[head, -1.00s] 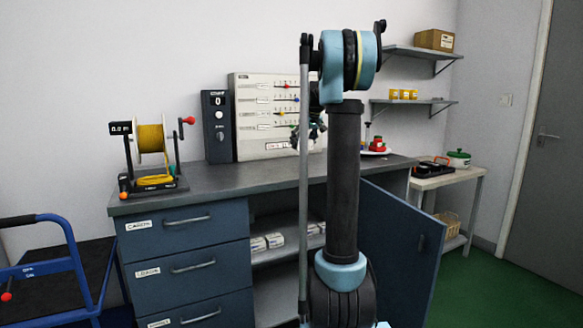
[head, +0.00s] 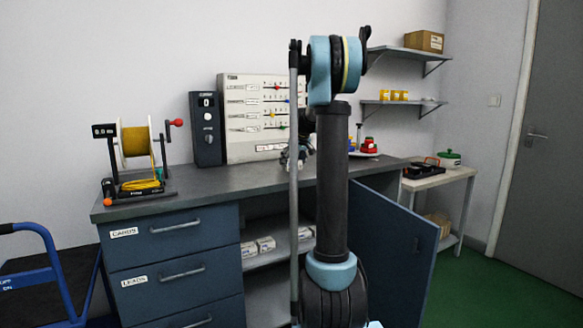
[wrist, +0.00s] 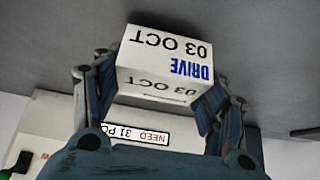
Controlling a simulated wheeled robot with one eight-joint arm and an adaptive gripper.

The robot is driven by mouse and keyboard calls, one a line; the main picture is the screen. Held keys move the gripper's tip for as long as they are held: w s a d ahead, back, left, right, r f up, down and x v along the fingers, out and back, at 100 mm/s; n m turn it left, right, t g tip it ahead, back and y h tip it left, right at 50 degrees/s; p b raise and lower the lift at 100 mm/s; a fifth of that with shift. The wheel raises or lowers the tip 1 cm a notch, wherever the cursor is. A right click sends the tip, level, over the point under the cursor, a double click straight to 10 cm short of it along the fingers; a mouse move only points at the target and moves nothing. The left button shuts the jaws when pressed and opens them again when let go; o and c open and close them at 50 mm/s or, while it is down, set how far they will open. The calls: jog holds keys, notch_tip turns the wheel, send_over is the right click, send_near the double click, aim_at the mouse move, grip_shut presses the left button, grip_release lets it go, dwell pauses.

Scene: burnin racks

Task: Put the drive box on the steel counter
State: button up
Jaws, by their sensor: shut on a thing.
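The drive box (wrist: 165,62) is a small white box printed "DRIVE 03 OCT", seen upside down in the wrist view. My gripper (wrist: 160,78) is shut on it, with one finger on each side. The steel counter (head: 225,185) is a long grey top over blue drawers; in the wrist view a grey surface (wrist: 265,60) lies beyond the box. In the head view my gripper (head: 298,152) is partly hidden behind my arm, above the counter near the cream panel. The box cannot be made out there, and I cannot tell its height over the counter.
A cable reel (head: 137,160) stands on the counter's left end. A dark control box (head: 207,128) and the cream panel (head: 250,95) stand at the back. A cabinet door (head: 385,250) hangs open below. A blue trolley (head: 45,270) is at left. The counter's front middle is clear.

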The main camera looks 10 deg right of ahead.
jog(key=shift+f, duration=0.55)
jog(key=o, duration=1.1)
jog(key=v, duration=1.2)
